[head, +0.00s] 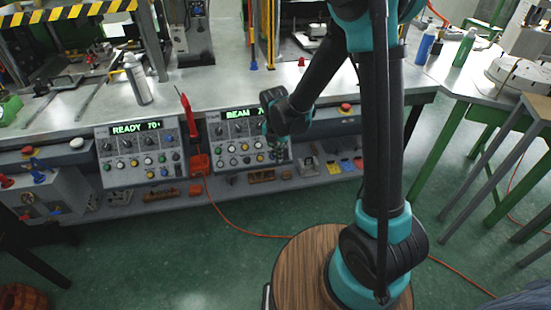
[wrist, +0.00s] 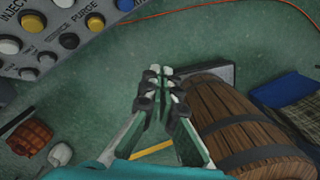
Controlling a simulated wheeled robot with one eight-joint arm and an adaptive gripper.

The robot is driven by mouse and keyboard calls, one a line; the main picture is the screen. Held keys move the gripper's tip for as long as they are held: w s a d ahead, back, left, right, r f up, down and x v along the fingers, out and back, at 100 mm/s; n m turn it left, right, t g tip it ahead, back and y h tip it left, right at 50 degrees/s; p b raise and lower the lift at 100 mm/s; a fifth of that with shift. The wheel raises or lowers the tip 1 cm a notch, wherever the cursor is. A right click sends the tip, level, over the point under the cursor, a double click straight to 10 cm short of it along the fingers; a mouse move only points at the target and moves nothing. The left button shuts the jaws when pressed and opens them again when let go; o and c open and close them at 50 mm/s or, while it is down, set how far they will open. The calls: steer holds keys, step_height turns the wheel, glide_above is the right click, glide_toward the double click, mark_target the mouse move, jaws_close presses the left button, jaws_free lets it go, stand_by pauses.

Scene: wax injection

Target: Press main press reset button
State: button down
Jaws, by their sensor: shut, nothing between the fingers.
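Two control panels stand along the bench front in the head view: the left panel (head: 139,152) reads "READY 70" and the right panel (head: 236,128) shows "BEAM". Both carry several coloured buttons and knobs. I cannot read which one is the main press reset button. My arm's end covers part of the right panel. In the wrist view, my gripper (wrist: 160,75) is shut and empty, its fingertips below and right of a panel (wrist: 50,23) marked "INJECT" and "PURGE". A yellow button (wrist: 33,22) and a white button (wrist: 63,3) show there. The fingertips appear apart from the panel.
A red emergency button (head: 346,108) sits right of the right panel. A red pointed tool (head: 187,112) stands between the panels. An orange cable (head: 240,232) crosses the green floor.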

mark_target(273, 156)
steer(key=w+a+f, duration=0.2)
steer(key=w+f, duration=0.3)
steer(key=w, duration=0.1)
steer(key=shift+w+f, duration=0.25)
steer(key=shift+f, duration=0.1)
steer(key=shift+w, duration=0.1)
stand_by(1.5)
steer(key=shift+w+f, duration=0.2)
steer(key=shift+f, duration=0.05)
steer(key=shift+w+a+f, duration=0.15)
steer(key=shift+w+f, duration=0.1)
steer(key=shift+w, duration=0.05)
stand_by(0.9)
stand_by(0.3)
steer(key=shift+s+d+r, duration=0.2)
steer(key=shift+s+r, duration=0.3)
steer(key=shift+s, duration=0.1)
